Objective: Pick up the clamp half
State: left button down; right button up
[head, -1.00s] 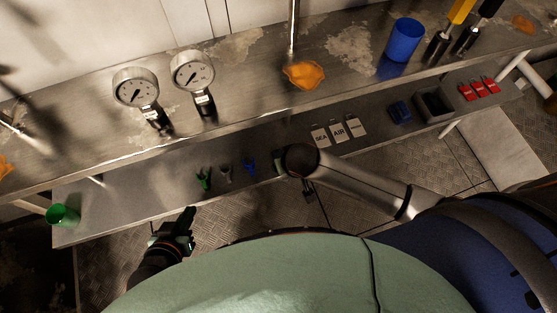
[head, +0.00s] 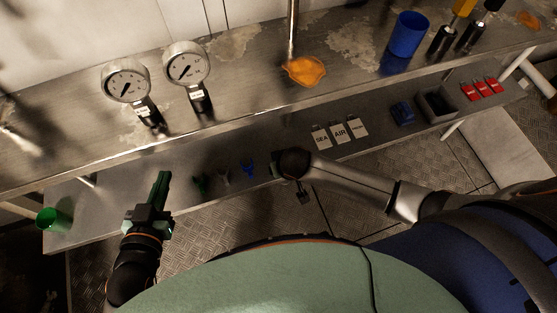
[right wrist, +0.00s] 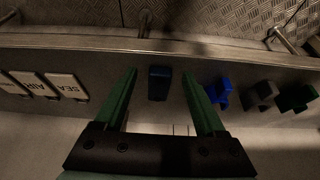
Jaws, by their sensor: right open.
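A small dark blue-teal block (right wrist: 159,83), which I take to be the clamp half, sits on the lower shelf. In the right wrist view it shows between the two green fingers of my right gripper (right wrist: 159,73), which is open. I cannot tell how far above the block the fingers are. In the head view my right wrist hides most of that spot. My left gripper (head: 158,193) is at the left, over the front of the lower shelf, with nothing seen in it; its opening is unclear.
Beside the block are blue (right wrist: 220,92), grey (right wrist: 261,94) and green (right wrist: 297,97) clips, and on the other side SEA (right wrist: 66,87) and AIR tags. A green cup (head: 54,219) stands at the shelf's left end. Gauges (head: 186,67) and a blue cup (head: 407,35) are on the upper shelf.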

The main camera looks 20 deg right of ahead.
grip_shut()
dwell(0.6)
